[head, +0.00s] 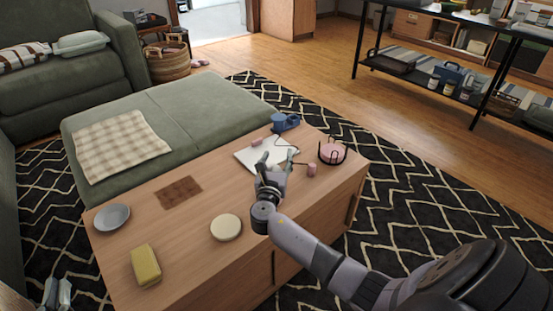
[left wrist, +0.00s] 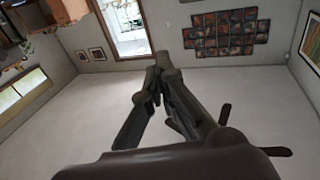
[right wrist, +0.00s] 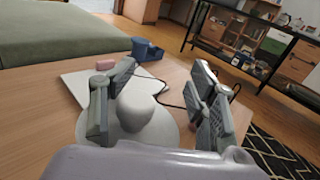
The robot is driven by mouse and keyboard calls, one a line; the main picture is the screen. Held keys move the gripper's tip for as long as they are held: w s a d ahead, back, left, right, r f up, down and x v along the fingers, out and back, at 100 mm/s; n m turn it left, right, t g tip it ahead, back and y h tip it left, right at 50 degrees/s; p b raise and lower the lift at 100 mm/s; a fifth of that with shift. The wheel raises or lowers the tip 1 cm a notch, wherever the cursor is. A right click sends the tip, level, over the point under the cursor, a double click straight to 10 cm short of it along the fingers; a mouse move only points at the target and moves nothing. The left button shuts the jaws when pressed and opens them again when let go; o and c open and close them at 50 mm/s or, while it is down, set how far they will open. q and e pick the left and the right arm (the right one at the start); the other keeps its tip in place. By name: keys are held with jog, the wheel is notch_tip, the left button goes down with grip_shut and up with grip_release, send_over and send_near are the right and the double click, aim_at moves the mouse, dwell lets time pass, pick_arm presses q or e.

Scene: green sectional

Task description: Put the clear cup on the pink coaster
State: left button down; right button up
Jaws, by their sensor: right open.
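My right gripper (head: 276,162) is open, low over the tabletop beside the white pad. In the right wrist view its fingers (right wrist: 162,85) stand apart on either side of a pale, rounded, partly see-through shape (right wrist: 138,108) over a round grey patch. This looks like the clear cup, though its outline is unclear, and no contact shows. In the head view I cannot make out the cup. A round pink piece (head: 332,152) sits in a black wire holder at the table's right end; it may be the pink coaster. My left gripper (head: 57,293) is shut and empty at the lower left.
The wooden table (head: 190,255) also bears a cream disc (head: 226,228), yellow block (head: 146,265), grey dish (head: 112,217), brown mat (head: 178,193), white pad (head: 246,157), blue dispenser (head: 285,122) and small pink cylinder (head: 312,170). A green sofa section (head: 190,115) adjoins behind.

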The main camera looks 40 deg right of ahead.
aim_at(274, 168)
jog(key=p+v, duration=0.1)
jog(key=v, duration=0.3)
jog(key=shift+s+a+r+p, duration=0.15)
jog(key=shift+a+p, duration=0.05)
jog(key=shift+p, duration=0.2)
jog(key=s+a+f+m+g+y+p, duration=0.1)
jog(key=s+a+f+m+g+y, duration=0.15)
jog(key=s+a+m, duration=0.35)
jog(key=s+a+f+m+g+y+p, duration=0.1)
jog(key=s+a+f+m+y, duration=0.3)
jog(key=s+m, duration=0.3)
pick_arm(q)
jog(key=s+a+f+g+y, duration=0.1)
jog(key=s+a+f+g, duration=0.1)
jog(key=f, duration=0.4)
jog(key=s+a+f+g+y, duration=0.1)
jog(key=s+a+f+g, duration=0.1)
jog(key=s+f+g, duration=0.3)
notch_tip(274, 168, down, 2)
jog(key=shift+s+f+n+g+y, duration=0.2)
jog(key=shift+s+n+g+y, duration=0.15)
jog(key=shift+g, duration=0.65)
pick_arm(e)
jog(key=s+a+r+m+y, duration=0.5)
jog(key=s+a+m+y, duration=0.2)
jog(key=s+a+m, duration=0.3)
jog(key=shift+a+m+g+y, duration=0.35)
jog(key=shift+a+m, duration=0.25)
jog(key=shift+m, duration=0.6)
